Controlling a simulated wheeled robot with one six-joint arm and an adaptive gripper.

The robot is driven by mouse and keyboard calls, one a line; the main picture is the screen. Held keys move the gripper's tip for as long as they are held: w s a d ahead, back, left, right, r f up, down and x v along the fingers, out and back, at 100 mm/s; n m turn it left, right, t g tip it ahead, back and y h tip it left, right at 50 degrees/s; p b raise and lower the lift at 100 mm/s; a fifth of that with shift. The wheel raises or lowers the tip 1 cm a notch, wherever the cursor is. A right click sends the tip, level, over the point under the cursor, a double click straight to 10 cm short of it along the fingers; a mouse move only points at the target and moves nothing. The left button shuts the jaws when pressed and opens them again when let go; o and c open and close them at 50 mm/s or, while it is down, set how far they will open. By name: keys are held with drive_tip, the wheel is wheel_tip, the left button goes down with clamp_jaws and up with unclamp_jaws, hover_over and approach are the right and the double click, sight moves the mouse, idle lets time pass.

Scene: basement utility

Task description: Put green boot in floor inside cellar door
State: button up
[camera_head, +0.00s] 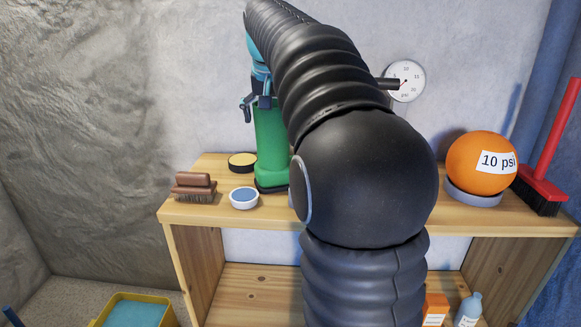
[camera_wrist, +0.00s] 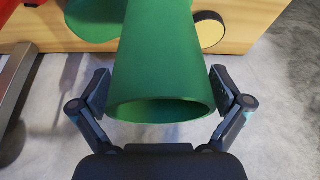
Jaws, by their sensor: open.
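The green boot (camera_head: 270,140) stands upright on the wooden shelf top (camera_head: 250,216), partly hidden behind my black arm in the head view. In the wrist view the boot (camera_wrist: 155,65) has its open top rim towards the camera, and its shaft lies between my two fingers. My gripper (camera_head: 258,101) is at the top of the boot. In the wrist view my gripper (camera_wrist: 160,92) is open, with one finger on each side of the shaft and a small gap seeming to show at each side. The cellar door and its floor cannot be made out.
Near the boot are a yellow-topped tin (camera_head: 242,160), a blue-topped tin (camera_head: 244,198) and a brown brush (camera_head: 194,187). To the right are an orange ball (camera_head: 470,163) and a red broom (camera_head: 545,184). A gauge (camera_head: 408,82) hangs on the wall. A yellow bin (camera_head: 158,298) stands below left.

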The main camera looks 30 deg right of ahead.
drive_tip(key=shift+x, duration=0.85)
drive_tip(key=shift+s+r, duration=0.1)
drive_tip(key=c, duration=1.6)
